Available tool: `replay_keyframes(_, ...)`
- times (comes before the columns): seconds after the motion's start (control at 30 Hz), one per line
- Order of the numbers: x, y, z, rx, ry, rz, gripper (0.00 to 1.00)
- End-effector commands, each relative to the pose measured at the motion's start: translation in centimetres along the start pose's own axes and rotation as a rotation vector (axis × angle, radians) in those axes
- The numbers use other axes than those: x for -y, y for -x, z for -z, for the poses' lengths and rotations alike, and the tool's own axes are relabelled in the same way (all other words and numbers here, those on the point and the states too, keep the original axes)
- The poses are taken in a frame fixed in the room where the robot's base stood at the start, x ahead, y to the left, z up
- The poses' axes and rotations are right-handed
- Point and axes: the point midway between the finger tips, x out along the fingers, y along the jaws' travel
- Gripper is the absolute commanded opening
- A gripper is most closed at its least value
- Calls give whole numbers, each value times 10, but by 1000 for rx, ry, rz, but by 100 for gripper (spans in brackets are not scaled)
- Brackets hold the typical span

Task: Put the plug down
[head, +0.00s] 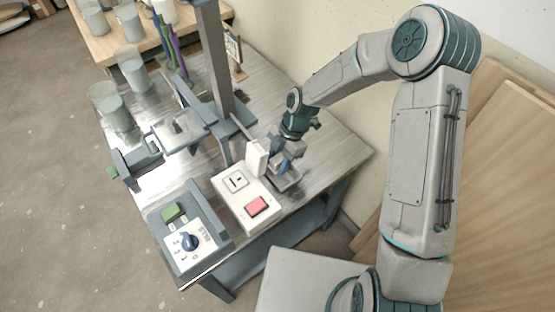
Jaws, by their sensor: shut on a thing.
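The plug (257,156) is a pale, upright block at the back right edge of a white panel box (228,204). My gripper (275,150) reaches in from the right and is shut on the plug. The fingertips are small and partly hidden here. I cannot tell whether the plug's lower end touches anything. The panel has a slotted socket (236,182) and a red button (257,205). A small grey tray (290,184) lies on the bench below my gripper, to the right of the plug.
A grey upright post (214,65) rises behind the panel. Translucent buckets (110,107) line the left. Bare metal bench (335,150) shows at right.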

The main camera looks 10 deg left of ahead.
Motion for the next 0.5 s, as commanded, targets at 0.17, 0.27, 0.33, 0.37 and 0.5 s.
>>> replay_keyframes(0.17, 0, -4, -2, -1, -1, 0, 9)
replay_keyframes(0.27, 0, -3, -1, 0, 0, 0, 63)
replay_keyframes(0.33, 0, -3, -1, 0, 0, 0, 63)
replay_keyframes(0.37, 0, -3, -1, 0, 0, -1, 63)
replay_keyframes(0.5, -1, -3, -1, 0, 1, -2, 63)
